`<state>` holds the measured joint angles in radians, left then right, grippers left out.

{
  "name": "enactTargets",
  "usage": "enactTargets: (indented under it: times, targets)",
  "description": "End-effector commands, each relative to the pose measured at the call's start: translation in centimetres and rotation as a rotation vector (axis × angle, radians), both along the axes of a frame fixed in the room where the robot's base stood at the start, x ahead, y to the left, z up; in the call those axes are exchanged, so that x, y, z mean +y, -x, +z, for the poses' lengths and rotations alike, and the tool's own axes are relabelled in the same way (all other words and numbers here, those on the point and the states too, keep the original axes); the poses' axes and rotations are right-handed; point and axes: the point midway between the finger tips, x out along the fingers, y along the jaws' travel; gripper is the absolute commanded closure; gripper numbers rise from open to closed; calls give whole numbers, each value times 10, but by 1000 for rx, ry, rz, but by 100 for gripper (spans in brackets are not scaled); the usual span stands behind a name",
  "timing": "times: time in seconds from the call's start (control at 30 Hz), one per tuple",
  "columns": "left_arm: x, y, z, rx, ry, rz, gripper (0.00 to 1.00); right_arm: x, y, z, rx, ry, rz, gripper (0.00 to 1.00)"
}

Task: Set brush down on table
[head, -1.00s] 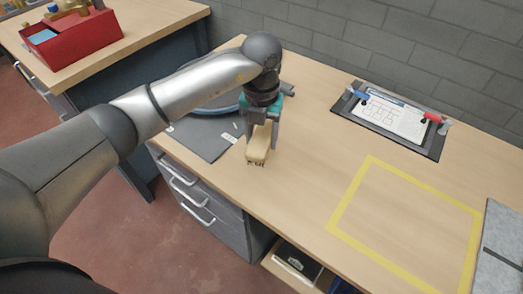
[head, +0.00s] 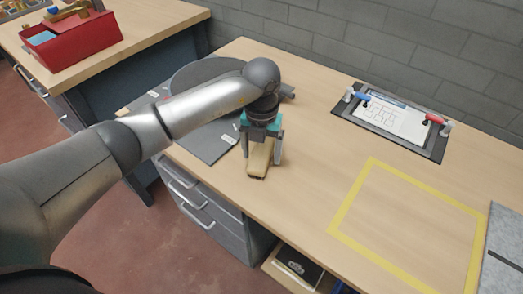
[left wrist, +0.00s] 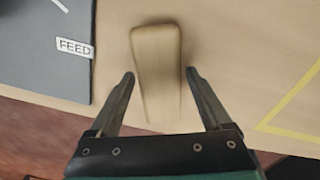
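The brush (head: 259,165) has a pale wooden body and stands on the table (head: 310,150), near its front edge and to the right of the dark mat. Its bristle end is low and dark against the wood. My left gripper (head: 261,156) points down over the brush, with one finger on each side. In the left wrist view the brush (left wrist: 156,70) lies between the spread fingers, with a gap on both sides, so the gripper is open. My right gripper is not in view.
A dark mat (head: 207,142) with a "FEED" label (left wrist: 74,46) lies left of the brush. A yellow taped outline (head: 345,202) marks bare table to the right. A clipboard (head: 393,121) lies at the back. A red box (head: 75,45) stands on another bench.

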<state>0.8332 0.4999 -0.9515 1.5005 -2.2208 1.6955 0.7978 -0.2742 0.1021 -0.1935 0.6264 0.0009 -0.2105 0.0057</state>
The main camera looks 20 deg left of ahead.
Motion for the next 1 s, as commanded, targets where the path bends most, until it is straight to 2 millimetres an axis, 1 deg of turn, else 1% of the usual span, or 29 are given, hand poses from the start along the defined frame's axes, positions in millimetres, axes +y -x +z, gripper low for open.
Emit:
enactTargets:
  times: [0.27,0.37,0.47,0.63,0.8,0.9,1.0]
  targets:
    - [0,0,0,0,0,0,10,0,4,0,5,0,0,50]
    - [0,0,4,0,0,0,10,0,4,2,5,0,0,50]
    - [0,-1,17,-2,0,0,10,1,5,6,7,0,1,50]
    - [0,-1,53,-6,0,-1,10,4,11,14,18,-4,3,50]
    - [0,-1,89,-4,0,0,10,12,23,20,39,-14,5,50]
    - [0,-1,105,-3,0,0,10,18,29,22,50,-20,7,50]
    - [0,0,116,-2,-1,1,10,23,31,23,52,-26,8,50]
